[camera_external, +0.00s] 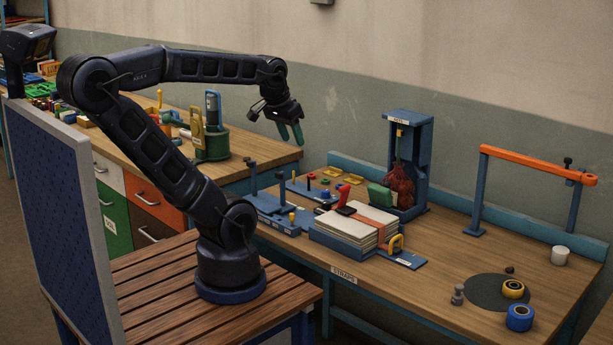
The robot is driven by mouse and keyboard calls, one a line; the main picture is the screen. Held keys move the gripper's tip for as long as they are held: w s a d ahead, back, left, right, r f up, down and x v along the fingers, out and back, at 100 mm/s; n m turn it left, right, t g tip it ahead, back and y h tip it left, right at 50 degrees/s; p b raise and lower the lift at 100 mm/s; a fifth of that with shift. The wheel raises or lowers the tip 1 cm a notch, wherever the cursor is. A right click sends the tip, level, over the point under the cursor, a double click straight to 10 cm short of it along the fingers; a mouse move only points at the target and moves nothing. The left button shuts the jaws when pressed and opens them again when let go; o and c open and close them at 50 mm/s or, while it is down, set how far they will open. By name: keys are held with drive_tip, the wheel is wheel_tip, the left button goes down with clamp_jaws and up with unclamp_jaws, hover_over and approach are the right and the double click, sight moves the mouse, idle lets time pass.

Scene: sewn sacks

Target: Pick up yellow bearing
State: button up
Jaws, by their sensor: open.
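A yellow ring with a dark centre, which looks like the yellow bearing (513,289), lies at the right edge of a dark round mat (484,287) on the right-hand bench. My gripper (291,134) has green fingers and is open and empty. It hangs in the air with its fingers pointing down, far to the left of the yellow bearing and well above the benches. Nothing hides the bearing from this side.
A grey metal piece (457,295) and a white cylinder (559,256) stand nearby. An orange-topped frame (538,165) rises behind. A strapped stack (352,233) and a blue stand (409,160) lie between gripper and bearing.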

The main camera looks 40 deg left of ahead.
drive_tip(key=o, duration=0.8)
drive_tip(key=w+d+f+m+h, duration=0.15)
drive_tip(key=w+d+m, duration=0.25)
drive_tip(key=w+d, duration=0.7)
drive_tip(key=w+d+f+m, duration=0.2)
drive_tip(key=w+d+m, duration=0.2)
drive_tip(key=w+d, duration=0.65)
drive_tip(key=m+g+h, duration=0.3)
drive_tip(key=m, duration=0.4)
approach(513, 285)
drive_tip(key=shift+x, duration=4.45)
